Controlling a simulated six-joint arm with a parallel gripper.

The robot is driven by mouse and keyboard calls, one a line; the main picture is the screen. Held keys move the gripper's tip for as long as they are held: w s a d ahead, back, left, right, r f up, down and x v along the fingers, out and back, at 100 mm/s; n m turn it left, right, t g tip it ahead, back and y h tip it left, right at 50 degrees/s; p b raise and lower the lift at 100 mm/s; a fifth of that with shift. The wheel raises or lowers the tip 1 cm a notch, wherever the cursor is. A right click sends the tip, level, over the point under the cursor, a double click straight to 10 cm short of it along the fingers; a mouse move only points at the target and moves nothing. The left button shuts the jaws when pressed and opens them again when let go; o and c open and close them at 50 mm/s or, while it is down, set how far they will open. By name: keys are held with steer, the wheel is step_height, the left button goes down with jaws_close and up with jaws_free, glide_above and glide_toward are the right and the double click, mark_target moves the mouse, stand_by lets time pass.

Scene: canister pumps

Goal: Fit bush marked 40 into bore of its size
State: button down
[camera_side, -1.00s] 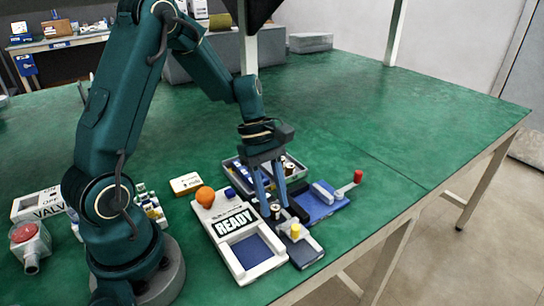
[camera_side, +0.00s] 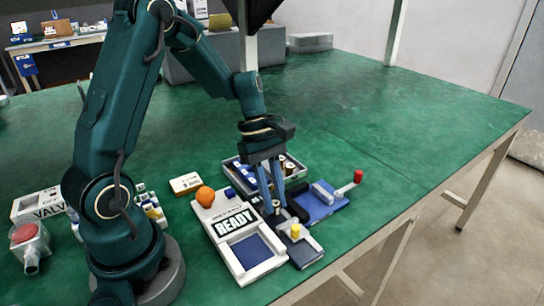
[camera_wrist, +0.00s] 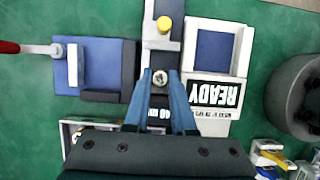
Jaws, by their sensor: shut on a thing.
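My gripper (camera_side: 271,206) points down with its two blue fingers closed in on a small round metal-looking bush (camera_wrist: 160,79). In the wrist view the bush sits between the fingertips (camera_wrist: 160,84), over the dark grey fixture (camera_wrist: 157,57). Its mark is not readable on it. The grey fixture also shows in the side view (camera_side: 306,254), with a yellow knob (camera_side: 295,231). Whether the bush rests in or on something is hidden. No empty bore can be made out clearly.
A white panel reading READY (camera_side: 235,222), with an orange knob (camera_side: 205,195), stands beside the fixture. A blue fixture with a red-tipped lever (camera_side: 358,176) stands on the other side. A grey parts tray (camera_side: 303,169) lies behind. The green table is clear at the right.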

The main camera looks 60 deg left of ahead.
step_height(320, 180, up, 3)
steer(key=shift+w+f, duration=0.1)
steer(key=s+a+r, duration=0.6)
steer(key=a+r, duration=0.1)
steer(key=a, duration=0.3)
steer(key=w+d+r+m+g+y, duration=0.2)
steer(key=d+m, duration=0.3)
steer(key=m, duration=0.4)
steer(key=w+d+r+m+g+y, duration=0.2)
steer(key=w+d+m+g+y, duration=0.15)
steer(key=m, duration=0.65)
steer(key=s+a+f+m+t+y, duration=0.1)
steer(key=s+a+f+m+t, duration=0.1)
steer(key=a+m, duration=0.45)
steer(key=s+a+f+m+t+y, duration=0.1)
steer(key=s+a+f+m+y, duration=0.2)
steer(key=a, duration=0.7)
steer(key=h, duration=0.1)
glide_toward(250, 174)
steer(key=shift+s+a+f+m, duration=0.15)
steer(key=shift+f+m, duration=0.05)
steer(key=shift+f, duration=0.35)
steer(key=shift+s+a+f+m, duration=0.15)
steer(key=shift+a+f, duration=0.05)
steer(key=shift+f, duration=2.35)
